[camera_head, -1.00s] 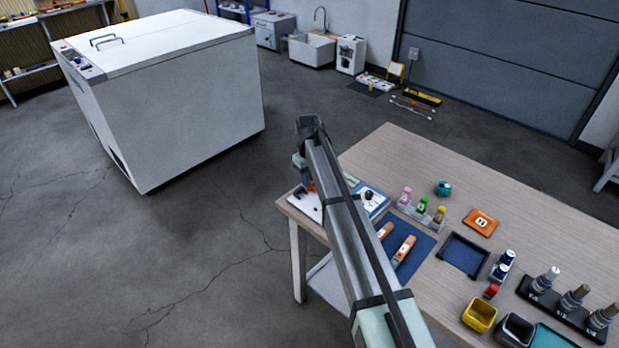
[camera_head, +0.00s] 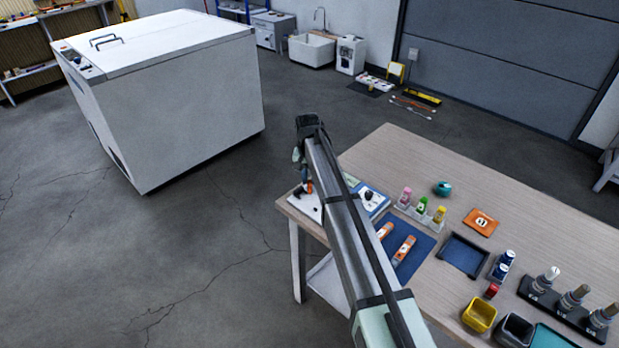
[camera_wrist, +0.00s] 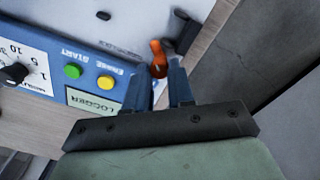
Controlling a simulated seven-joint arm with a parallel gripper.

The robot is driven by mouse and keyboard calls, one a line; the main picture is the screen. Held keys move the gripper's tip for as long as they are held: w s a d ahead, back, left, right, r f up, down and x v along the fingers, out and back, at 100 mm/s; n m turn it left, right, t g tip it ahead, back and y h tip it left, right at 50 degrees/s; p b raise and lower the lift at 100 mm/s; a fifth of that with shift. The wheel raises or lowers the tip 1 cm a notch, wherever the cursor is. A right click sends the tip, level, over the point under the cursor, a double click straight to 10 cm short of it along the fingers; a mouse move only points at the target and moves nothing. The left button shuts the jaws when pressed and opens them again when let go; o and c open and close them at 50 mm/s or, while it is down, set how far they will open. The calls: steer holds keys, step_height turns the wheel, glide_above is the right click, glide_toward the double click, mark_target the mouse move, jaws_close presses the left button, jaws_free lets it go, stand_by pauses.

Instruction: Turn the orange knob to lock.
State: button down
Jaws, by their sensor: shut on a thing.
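The orange knob (camera_wrist: 157,52) sits on the pale top of the logger panel, close to the table edge. In the wrist view, the two fingers of my gripper (camera_wrist: 162,70) stand on either side of its near end and are shut on it. In the head view, a small orange patch of the knob (camera_head: 309,187) shows beside my gripper (camera_head: 303,190), and my arm hides much of the panel. The logger's blue strip (camera_wrist: 88,66) carries a green button, a yellow button and a label reading LOGGER. I cannot read any lock mark.
A black dial (camera_wrist: 14,74) is on the panel's left in the wrist view. Orange-and-white sticks on a blue mat (camera_head: 425,243), a rack of small bottles (camera_head: 421,211) and a dark blue tray (camera_head: 465,254) lie on the table. Open floor lies left of the table.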

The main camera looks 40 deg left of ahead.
mark_target(309, 181)
steer(key=m, duration=0.4)
steer(key=shift+w, duration=0.1)
steer(key=shift+m, duration=1.8)
steer(key=c, duration=1)
jaws_free()
steer(key=shift+r, duration=0.1)
steer(key=r, duration=1.3)
steer(key=shift+a+r, duration=0.2)
steer(key=shift+r, duration=0.15)
